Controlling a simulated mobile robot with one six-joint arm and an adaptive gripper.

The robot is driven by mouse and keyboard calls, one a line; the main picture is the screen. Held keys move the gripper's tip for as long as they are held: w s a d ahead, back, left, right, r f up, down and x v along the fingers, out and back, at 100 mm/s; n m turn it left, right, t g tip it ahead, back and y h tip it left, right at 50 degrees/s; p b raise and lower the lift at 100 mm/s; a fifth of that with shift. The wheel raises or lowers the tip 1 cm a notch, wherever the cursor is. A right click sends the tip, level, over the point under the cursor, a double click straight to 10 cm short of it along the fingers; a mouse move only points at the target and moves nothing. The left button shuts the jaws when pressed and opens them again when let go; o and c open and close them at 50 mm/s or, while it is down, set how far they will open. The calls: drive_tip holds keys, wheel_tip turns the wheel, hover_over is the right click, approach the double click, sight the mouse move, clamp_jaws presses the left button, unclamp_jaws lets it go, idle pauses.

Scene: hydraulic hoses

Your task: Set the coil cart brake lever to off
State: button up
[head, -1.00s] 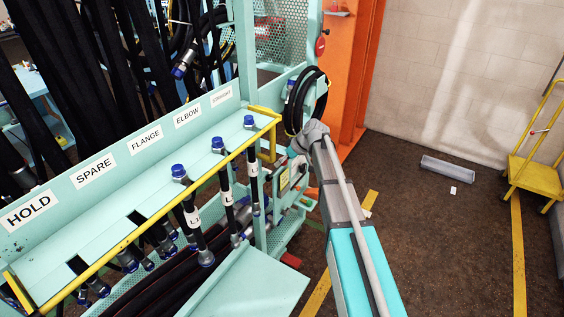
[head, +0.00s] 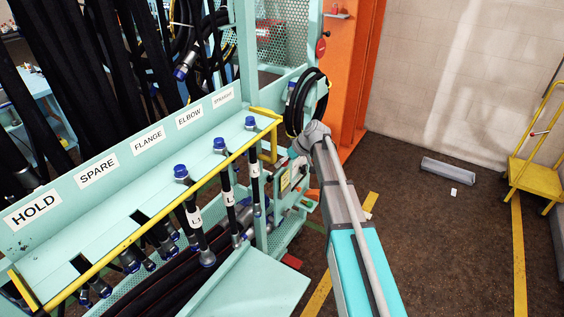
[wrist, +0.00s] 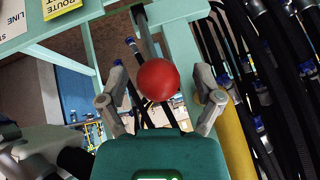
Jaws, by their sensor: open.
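A round red knob (wrist: 157,79) on a grey rod shows in the middle of the wrist view, and it looks like the end of the brake lever. My gripper (wrist: 160,75) is open, with one finger to the left of the knob and the other to its right. Gaps show on both sides, so neither finger visibly touches it. In the head view my arm reaches to the right end of the teal hose rack (head: 140,190), and my fingers and the knob cannot be made out there. I cannot read the lever's setting.
A yellow rail (head: 150,217) edges the rack, with several capped hoses below it. A coil of black hose (head: 293,108) hangs just beyond my arm. In the wrist view black hoses crowd the right side, with a yellow bar (wrist: 236,145) close by. Open floor (head: 430,240) lies to the right.

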drive_tip(key=s+d+f+m+h, duration=0.1)
drive_tip(key=s+d+m+h, duration=0.1)
drive_tip(key=s, duration=0.8)
drive_tip(key=s+d+f+m+g+h, duration=0.1)
drive_tip(key=s+d+m, duration=0.3)
drive_tip(key=s, duration=0.6)
drive_tip(key=s+d+f+m+g+h, duration=0.1)
drive_tip(key=s+d+f+m+h, duration=0.1)
drive_tip(key=s, duration=0.8)
drive_tip(key=shift+d+m+h, duration=0.6)
drive_tip(key=shift+d+h, duration=0.2)
drive_tip(key=shift+h, duration=0.3)
drive_tip(key=shift+c, duration=0.3)
